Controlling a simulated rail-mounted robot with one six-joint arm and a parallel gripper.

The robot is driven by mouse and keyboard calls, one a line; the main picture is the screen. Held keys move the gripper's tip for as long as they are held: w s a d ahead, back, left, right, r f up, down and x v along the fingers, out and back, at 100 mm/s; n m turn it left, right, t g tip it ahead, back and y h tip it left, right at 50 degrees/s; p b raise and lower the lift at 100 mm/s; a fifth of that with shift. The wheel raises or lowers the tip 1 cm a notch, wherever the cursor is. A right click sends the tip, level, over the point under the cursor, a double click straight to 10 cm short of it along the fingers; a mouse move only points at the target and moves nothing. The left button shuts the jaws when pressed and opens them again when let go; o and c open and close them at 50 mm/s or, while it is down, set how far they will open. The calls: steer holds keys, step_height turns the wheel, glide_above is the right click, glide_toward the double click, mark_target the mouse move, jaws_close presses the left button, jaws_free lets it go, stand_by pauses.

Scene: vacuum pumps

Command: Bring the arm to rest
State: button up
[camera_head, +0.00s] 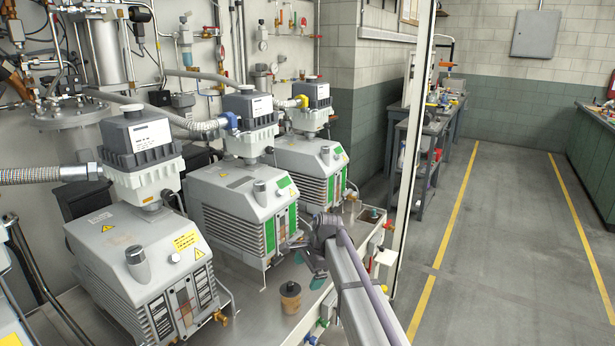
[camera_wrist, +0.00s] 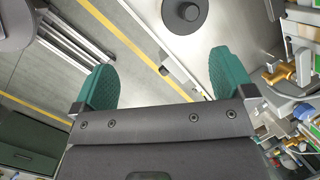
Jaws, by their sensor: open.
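My arm reaches in from the lower right of the head view and ends beside the front edge of the pump bench. A dark round cap (camera_wrist: 184,12) on the pale bench top lies beyond the fingers. The gripper holds nothing.
Two more pumps, a near one (camera_head: 140,260) and a middle one (camera_head: 240,200), stand on the bench. An amber jar (camera_head: 290,297) stands near the gripper. A pale upright post (camera_head: 413,130) rises behind the arm. The floor (camera_head: 500,260) at right is clear.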

steer(key=s+d+n+h, duration=0.1)
steer(key=s+d+n, duration=0.3)
steer(key=s, duration=0.6)
steer(key=s+d+r+n+h+p, duration=0.1)
steer(key=s+d+n, duration=0.3)
steer(key=s+d, duration=0.3)
steer(key=s+d+n+h+p, duration=0.1)
steer(key=s+d+n, duration=0.3)
steer(key=s, duration=0.9)
steer(key=shift+d+r+g+h, duration=0.25)
steer(key=shift+d+g+h, duration=0.05)
steer(key=shift+d, duration=0.8)
